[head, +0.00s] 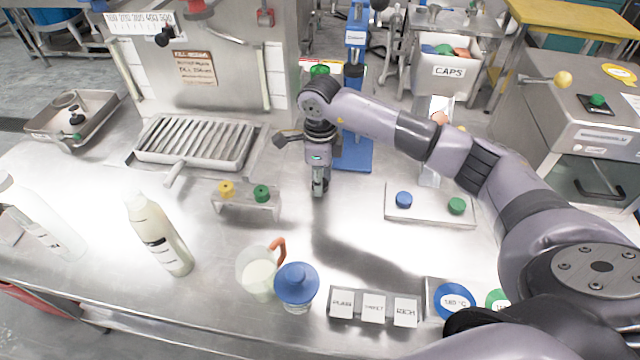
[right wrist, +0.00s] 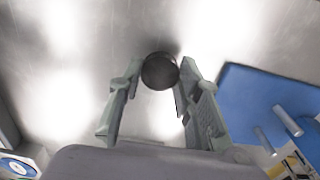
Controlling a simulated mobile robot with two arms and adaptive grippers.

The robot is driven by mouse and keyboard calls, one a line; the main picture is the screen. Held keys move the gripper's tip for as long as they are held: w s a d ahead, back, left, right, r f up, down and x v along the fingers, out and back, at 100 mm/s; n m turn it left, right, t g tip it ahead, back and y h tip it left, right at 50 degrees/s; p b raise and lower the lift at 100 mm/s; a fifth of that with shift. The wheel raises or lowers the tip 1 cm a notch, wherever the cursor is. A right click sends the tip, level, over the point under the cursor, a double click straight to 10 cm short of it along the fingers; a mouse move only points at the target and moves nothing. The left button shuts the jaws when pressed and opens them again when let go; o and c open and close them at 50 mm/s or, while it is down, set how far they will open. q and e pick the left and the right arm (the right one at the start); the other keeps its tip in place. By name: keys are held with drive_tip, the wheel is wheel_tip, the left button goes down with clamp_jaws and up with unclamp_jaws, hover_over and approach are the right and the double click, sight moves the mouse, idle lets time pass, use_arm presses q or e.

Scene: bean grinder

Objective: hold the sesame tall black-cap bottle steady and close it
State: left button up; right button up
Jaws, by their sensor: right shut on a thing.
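My right gripper (head: 319,188) points down over the steel table, left of the blue stand. In the right wrist view its fingers (right wrist: 156,88) are shut on a round black cap (right wrist: 160,71) at their tips. In the head view the cap is hardly visible between the fingers. A tall bottle with cream contents (head: 160,238) and a dark label band stands at the left of the table, with no black cap visible on it. Another tall, whitish bottle (head: 38,222) stands at the far left edge. Their label text is too small to read. My left gripper is not in view.
A jug with an orange handle (head: 258,274) and a blue-topped jar (head: 296,287) stand front centre. A small rack (head: 247,209) with yellow and green knobs stands between bottle and gripper. A steel tray (head: 98,135) and grate (head: 195,142) lie behind. A CAPS bin (head: 448,88) is at the back.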

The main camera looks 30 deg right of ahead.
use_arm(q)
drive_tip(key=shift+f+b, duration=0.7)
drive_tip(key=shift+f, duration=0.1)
use_arm(e)
wheel_tip(320, 180, up, 18)
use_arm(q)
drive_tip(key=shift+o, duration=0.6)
